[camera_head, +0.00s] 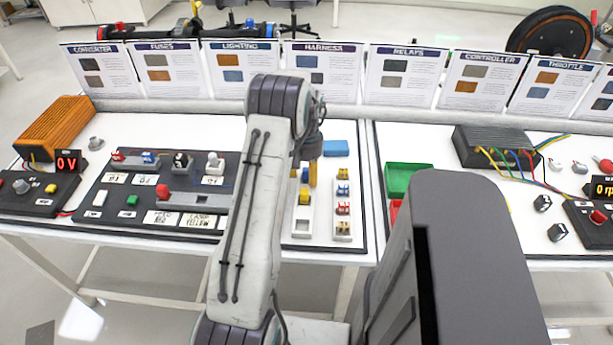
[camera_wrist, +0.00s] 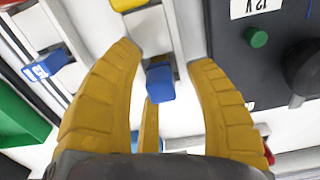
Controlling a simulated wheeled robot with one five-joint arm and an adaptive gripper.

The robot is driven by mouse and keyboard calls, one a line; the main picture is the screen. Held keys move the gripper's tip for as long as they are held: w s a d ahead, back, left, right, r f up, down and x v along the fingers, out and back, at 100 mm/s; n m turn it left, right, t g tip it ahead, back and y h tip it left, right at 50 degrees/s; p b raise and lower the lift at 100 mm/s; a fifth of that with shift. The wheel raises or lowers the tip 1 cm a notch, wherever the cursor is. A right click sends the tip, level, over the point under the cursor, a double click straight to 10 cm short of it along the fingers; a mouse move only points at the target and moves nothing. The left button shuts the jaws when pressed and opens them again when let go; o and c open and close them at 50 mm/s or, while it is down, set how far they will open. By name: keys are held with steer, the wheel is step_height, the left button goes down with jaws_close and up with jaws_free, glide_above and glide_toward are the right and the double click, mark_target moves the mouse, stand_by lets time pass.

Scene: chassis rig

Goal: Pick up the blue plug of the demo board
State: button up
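A blue plug (camera_wrist: 160,84) shows near the middle of the wrist view, on a white strip (camera_wrist: 150,30). My gripper (camera_wrist: 166,58) is open, with its yellow fingers on either side of this plug and visible gaps between. In the head view my gripper (camera_head: 309,180) is over the left white strip, partly hidden behind my arm; a bit of blue shows beside the finger. The demo board (camera_head: 130,206) is dark, with labels and coloured parts.
A yellow plug (camera_head: 304,197) is on the same strip. The right strip (camera_head: 343,230) holds yellow, blue and red plugs; its labelled blue plug (camera_wrist: 45,66) is left in the wrist view. A green bin (camera_head: 405,178) and blue block (camera_head: 335,148) are nearby.

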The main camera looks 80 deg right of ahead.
jaws_close()
steer(key=shift+r, duration=0.1)
stand_by(0.4)
